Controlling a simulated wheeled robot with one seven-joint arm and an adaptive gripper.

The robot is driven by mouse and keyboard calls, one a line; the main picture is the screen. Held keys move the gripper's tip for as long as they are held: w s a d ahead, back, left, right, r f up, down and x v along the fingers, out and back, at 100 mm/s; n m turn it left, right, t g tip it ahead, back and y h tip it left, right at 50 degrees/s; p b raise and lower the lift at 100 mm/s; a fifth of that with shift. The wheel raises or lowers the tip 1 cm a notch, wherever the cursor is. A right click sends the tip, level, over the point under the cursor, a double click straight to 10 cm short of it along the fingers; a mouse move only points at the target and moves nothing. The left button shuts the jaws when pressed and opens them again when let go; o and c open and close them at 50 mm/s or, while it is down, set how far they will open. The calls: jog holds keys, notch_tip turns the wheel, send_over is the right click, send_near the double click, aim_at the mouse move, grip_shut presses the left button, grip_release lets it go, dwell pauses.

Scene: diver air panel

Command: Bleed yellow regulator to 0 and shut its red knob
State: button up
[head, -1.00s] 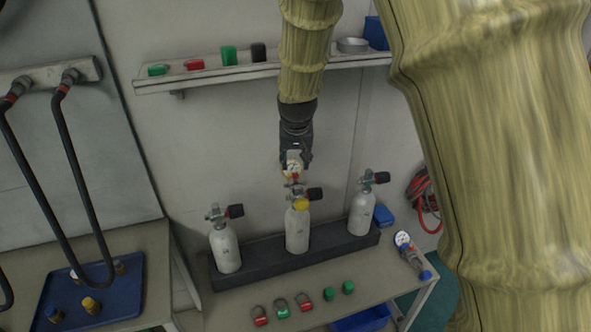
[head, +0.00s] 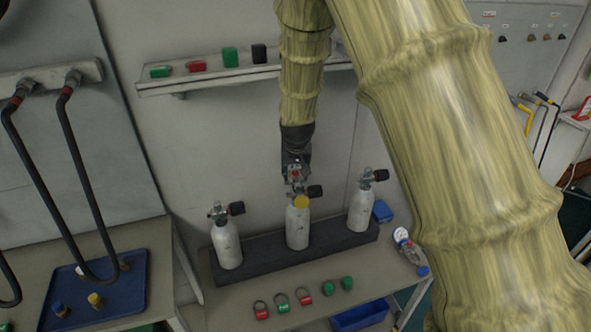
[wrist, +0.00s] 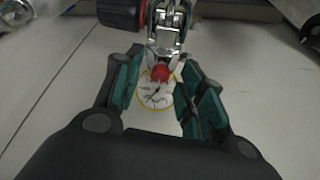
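The yellow regulator, a silver body with a white, yellow-rimmed gauge (wrist: 157,92), shows in the wrist view at the middle cylinder's valve. Its red knob (wrist: 162,72) sits between my fingertips, just above the gauge. My gripper (wrist: 163,68) has its green-padded fingers apart on either side of the knob, with a visible gap. The gauge needle is too small to read surely. In the head view my gripper (head: 295,176) points down over the middle cylinder (head: 297,228), which bears a round yellow part (head: 301,202). My gripper hides much of the regulator there.
Two other cylinders stand left (head: 226,245) and right (head: 361,212) in the dark rack (head: 265,257). Another gauge (head: 401,235) lies at the bench's right. A shelf (head: 205,80) is behind my arm.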

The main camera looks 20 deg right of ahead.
grip_shut()
jog(key=shift+n+y, duration=0.3)
jog(key=shift+n, duration=0.4)
grip_release()
jog(key=shift+r, duration=0.15)
jog(key=v, duration=1.1)
jog(key=shift+s+r, duration=0.2)
jog(key=shift+r, duration=0.15)
